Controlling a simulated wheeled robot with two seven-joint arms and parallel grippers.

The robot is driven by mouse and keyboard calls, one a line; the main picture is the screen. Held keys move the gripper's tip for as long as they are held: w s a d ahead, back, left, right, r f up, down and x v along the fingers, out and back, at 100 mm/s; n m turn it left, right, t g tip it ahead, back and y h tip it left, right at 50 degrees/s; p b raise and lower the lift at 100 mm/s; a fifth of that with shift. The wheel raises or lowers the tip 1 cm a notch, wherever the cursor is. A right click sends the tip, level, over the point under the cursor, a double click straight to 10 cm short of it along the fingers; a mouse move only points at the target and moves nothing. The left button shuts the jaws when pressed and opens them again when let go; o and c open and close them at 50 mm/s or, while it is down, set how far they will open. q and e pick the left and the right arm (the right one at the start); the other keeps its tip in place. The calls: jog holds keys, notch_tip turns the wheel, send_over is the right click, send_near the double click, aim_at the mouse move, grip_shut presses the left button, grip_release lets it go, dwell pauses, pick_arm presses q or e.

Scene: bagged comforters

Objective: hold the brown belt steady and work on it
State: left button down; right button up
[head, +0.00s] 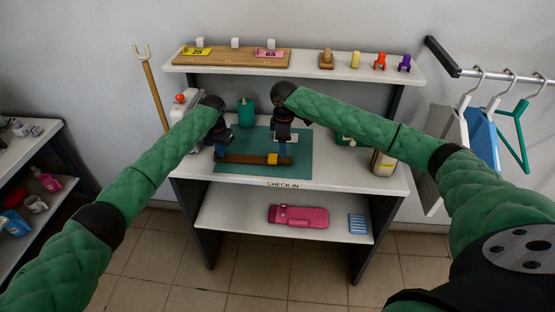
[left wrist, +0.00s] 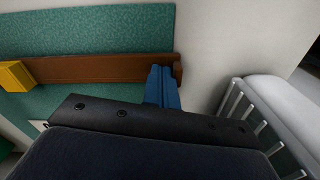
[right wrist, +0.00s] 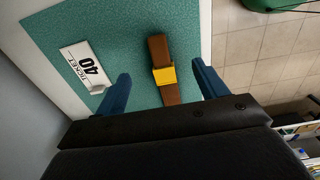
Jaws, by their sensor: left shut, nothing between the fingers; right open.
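The brown belt (head: 243,160) lies flat along the front of the green mat (head: 303,168) on the check-in table. A yellow block-like piece (head: 272,158) sits around it near its right end. My left gripper (head: 220,153) is over the belt's left end. In the left wrist view its blue fingertips (left wrist: 162,86) are together, with nothing between them, overlapping the belt's end (left wrist: 110,68); contact is unclear. My right gripper (head: 284,155) is at the belt's right end, open. In the right wrist view the belt (right wrist: 159,50) and yellow piece (right wrist: 164,75) lie between its spread fingers (right wrist: 163,88).
A white ticket marked 40 (right wrist: 85,66) lies on the mat. A green cylinder (head: 246,112) stands behind, a jar (head: 383,163) at the right. The raised shelf (head: 308,66) holds small items. The lower shelf has a pink case (head: 298,216). Hangers (head: 490,105) hang at the right.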

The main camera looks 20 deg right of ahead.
pick_arm(q)
jog(key=shift+s+a+f, duration=0.1)
jog(key=shift+f, duration=0.2)
pick_arm(e)
notch_tip(320, 180, up, 12)
dwell(0.3)
jog(key=shift+s, duration=0.1)
dwell(0.9)
pick_arm(q)
jog(key=shift+w+r+p, duration=0.2)
jog(key=shift+r+p, duration=0.65)
jog(key=shift+r, duration=0.2)
notch_tip(320, 180, up, 2)
jog(key=shift+p, duration=0.65)
jog(key=shift+r+p, duration=0.6)
jog(key=shift+r, duration=0.15)
jog(key=shift+r+p, duration=0.6)
jog(key=shift+r, duration=0.35)
pick_arm(e)
notch_tip(320, 180, up, 5)
jog(key=shift+r, duration=0.1)
